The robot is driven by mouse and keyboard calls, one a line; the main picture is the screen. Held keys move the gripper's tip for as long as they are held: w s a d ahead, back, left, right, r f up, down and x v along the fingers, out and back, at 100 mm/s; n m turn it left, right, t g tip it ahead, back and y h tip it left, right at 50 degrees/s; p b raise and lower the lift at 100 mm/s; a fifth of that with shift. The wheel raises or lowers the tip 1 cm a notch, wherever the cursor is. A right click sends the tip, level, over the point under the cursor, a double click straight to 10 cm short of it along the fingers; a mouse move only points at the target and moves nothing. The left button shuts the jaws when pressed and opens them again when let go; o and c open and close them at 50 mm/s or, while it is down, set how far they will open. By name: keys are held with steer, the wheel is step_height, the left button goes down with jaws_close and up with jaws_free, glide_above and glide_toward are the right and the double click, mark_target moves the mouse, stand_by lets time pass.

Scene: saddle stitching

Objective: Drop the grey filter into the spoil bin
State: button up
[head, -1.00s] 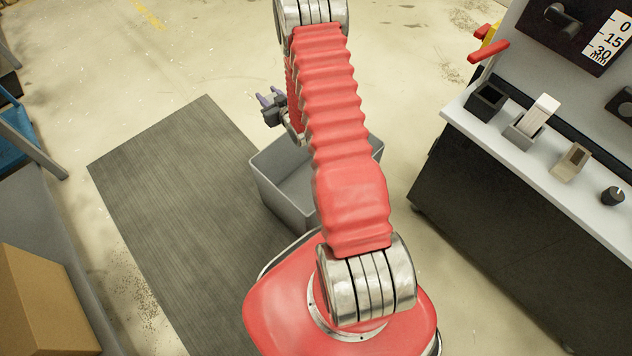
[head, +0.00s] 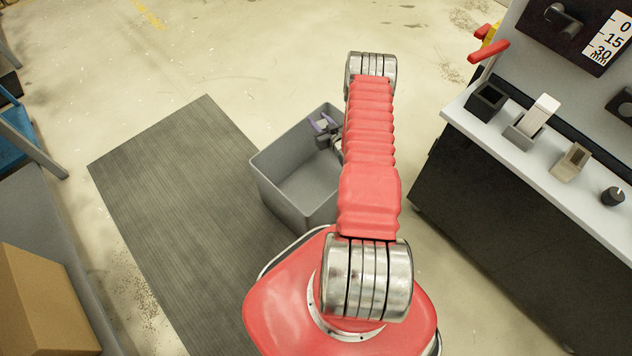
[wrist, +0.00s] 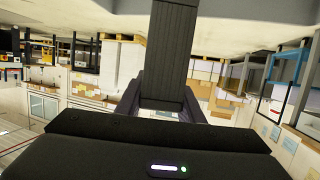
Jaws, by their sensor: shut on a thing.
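The grey spoil bin (head: 278,200) stands open on the floor in the head view, beside my arm. My gripper (head: 322,126) shows over the far part of the bin's opening, partly behind my red arm; its height above the rim is hard to tell. In the wrist view a dark grey ribbed block, the filter (wrist: 171,58), stands out between the fingers of my gripper (wrist: 165,98), which is shut on it. The filter cannot be clearly made out in the head view. The visible bin floor looks empty.
A dark grey mat (head: 175,190) lies left of the bin. A workbench (head: 480,190) on the right carries a black holder (head: 486,98), a white block (head: 542,112), a beige holder (head: 571,162) and a knob (head: 612,196). A cardboard box (head: 40,310) is at lower left.

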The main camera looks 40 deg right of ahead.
steer(key=shift+f, duration=0.15)
steer(key=shift+f, duration=2.8)
steer(key=o, duration=1.2)
steer(key=shift+s, duration=0.1)
